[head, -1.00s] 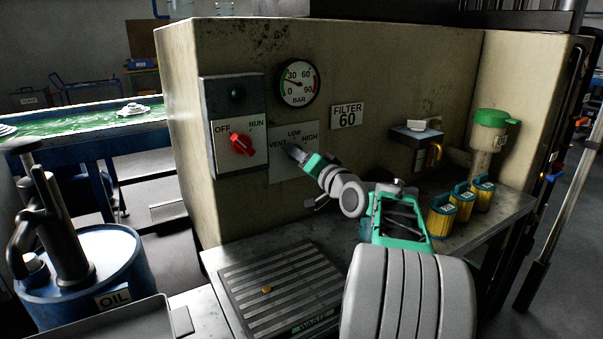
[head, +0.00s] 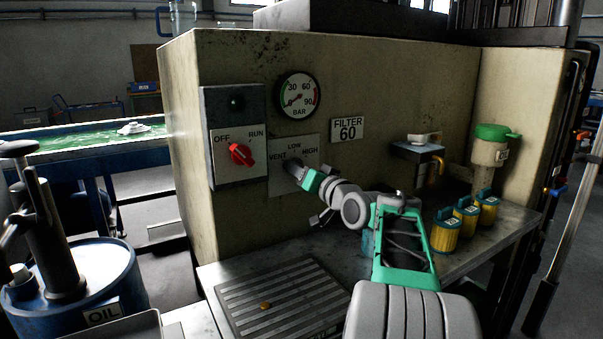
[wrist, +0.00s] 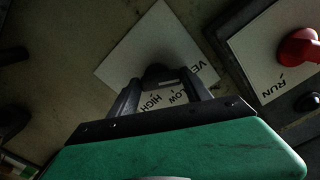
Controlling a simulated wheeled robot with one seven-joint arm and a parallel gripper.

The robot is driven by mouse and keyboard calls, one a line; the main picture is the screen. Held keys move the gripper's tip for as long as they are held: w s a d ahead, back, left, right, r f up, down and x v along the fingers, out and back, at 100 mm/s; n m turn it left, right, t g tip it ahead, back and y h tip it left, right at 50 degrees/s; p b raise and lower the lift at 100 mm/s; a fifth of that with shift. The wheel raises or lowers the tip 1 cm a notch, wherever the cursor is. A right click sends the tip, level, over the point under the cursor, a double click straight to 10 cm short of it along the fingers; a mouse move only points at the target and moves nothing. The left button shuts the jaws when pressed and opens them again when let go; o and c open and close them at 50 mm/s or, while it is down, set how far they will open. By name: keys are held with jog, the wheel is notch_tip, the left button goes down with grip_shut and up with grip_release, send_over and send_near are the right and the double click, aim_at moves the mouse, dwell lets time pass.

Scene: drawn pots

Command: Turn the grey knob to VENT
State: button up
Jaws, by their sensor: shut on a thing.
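The grey knob (wrist: 158,73) sits on a pale plate (head: 307,145) marked VENT, LOW and HIGH, on the front of the cream cabinet. My gripper (head: 292,167) reaches the plate from the lower right. In the wrist view my gripper (wrist: 161,80) has its two dark fingers on either side of the knob, shut on it. The knob is dark there and its pointer is hard to make out, so I cannot tell which mark it faces. In the head view my fingers mostly hide it.
A red switch (head: 241,154) marked OFF and RUN is left of the plate. A gauge (head: 298,97) is above, its needle low on the left. Yellow canisters (head: 466,215) and a slotted tray (head: 283,299) are below.

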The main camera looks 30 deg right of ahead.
jog(key=o, duration=1.4)
jog(key=shift+c, duration=0.2)
jog(key=s, duration=0.7)
jog(key=shift+s+a, duration=0.25)
jog(key=shift+s, duration=0.15)
jog(key=shift+a, duration=0.1)
